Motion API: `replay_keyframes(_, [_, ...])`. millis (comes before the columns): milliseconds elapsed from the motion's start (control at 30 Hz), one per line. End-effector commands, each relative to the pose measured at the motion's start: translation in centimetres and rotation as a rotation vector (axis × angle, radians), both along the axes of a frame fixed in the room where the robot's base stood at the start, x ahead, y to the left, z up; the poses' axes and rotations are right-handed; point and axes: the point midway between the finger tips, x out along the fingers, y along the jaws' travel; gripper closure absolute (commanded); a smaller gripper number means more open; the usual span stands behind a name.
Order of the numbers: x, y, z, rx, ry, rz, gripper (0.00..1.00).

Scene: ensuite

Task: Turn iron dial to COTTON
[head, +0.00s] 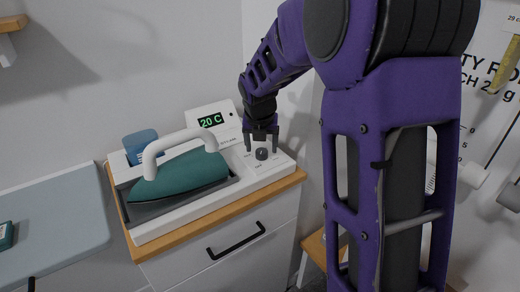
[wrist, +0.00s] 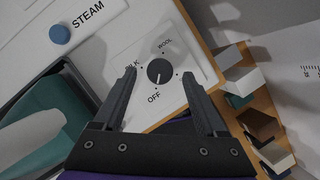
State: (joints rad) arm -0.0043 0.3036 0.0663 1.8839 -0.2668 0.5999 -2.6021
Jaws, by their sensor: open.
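The iron dial (wrist: 160,71) is a small dark round knob on a white panel. OFF, WOOL and a partly covered label ending in LK show around it; no COTTON label is readable. Its pale pointer mark appears to face down toward OFF. My gripper (wrist: 159,76) is open, with one finger on each side of the dial and visible gaps between. In the head view, my gripper (head: 262,143) points down over the dial (head: 262,154) at the right end of the white base. The teal iron (head: 180,175) with a white handle rests in the base's dark recess.
A display (head: 210,120) reading 20 C stands behind the dial. A blue STEAM button (wrist: 60,34) is on the same unit. The unit sits on a wood-topped drawer cabinet (head: 220,250) against the wall. An ironing board (head: 50,230) is at left. Several blocks (wrist: 262,125) lie at right.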

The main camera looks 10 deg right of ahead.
Motion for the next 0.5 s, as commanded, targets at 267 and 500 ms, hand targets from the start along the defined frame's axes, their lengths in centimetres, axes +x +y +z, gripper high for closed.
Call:
replay_keyframes(267, [0.65,-0.16,-1.61,0.0,0.0,0.001,0.26])
replay_keyframes(500, [0.66,-0.17,-1.59,-0.001,-0.001,0.001,0.3])
